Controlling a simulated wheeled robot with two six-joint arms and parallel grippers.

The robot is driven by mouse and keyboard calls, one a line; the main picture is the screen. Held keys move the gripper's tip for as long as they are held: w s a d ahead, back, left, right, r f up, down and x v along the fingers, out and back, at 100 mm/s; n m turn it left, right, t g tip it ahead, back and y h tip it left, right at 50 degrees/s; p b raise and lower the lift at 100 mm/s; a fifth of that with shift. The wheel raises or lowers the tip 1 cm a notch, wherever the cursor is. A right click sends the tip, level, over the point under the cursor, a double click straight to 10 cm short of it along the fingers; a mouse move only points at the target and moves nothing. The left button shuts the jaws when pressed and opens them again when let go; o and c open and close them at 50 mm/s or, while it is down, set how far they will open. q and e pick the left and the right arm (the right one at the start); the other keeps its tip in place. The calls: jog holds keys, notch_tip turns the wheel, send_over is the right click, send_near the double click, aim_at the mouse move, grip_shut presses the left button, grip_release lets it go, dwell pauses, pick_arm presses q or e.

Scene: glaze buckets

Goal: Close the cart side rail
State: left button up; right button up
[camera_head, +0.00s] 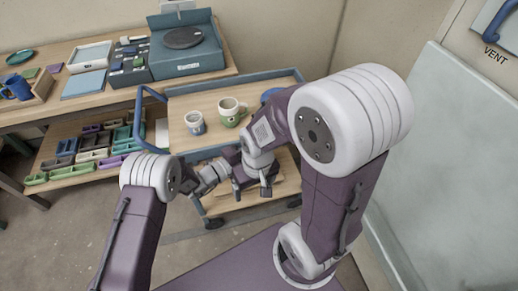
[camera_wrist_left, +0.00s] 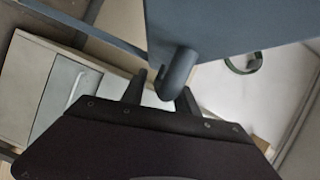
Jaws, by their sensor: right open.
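The cart is a blue-framed trolley with a wooden top (camera_head: 178,112). Its blue near-side rail (camera_head: 205,152) runs along the front edge of the top, partly hidden by my arms. My right gripper (camera_head: 252,190) points down in front of the cart, with its two fingers apart and nothing seen between them. My left gripper (camera_head: 218,180) is just left of it and hard to make out in the head view. In the left wrist view, my left gripper (camera_wrist_left: 162,94) has its dark fingers apart, with a rounded blue-grey part (camera_wrist_left: 178,72) at the gap. Contact is unclear.
A cup (camera_head: 195,123) and a green-and-white mug (camera_head: 230,112) stand on the cart top. A blue handle (camera_head: 143,105) rises at the cart's left end. A workbench (camera_head: 115,97) with trays stands behind left. A pale panel (camera_head: 450,160) closes off the right.

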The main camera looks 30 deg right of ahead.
pick_arm(q)
jog(key=s+a, duration=0.1)
jog(key=a, duration=0.7)
jog(key=shift+a+r+p, duration=0.4)
jog(key=shift+p, duration=0.05)
jog(key=shift+s, duration=0.1)
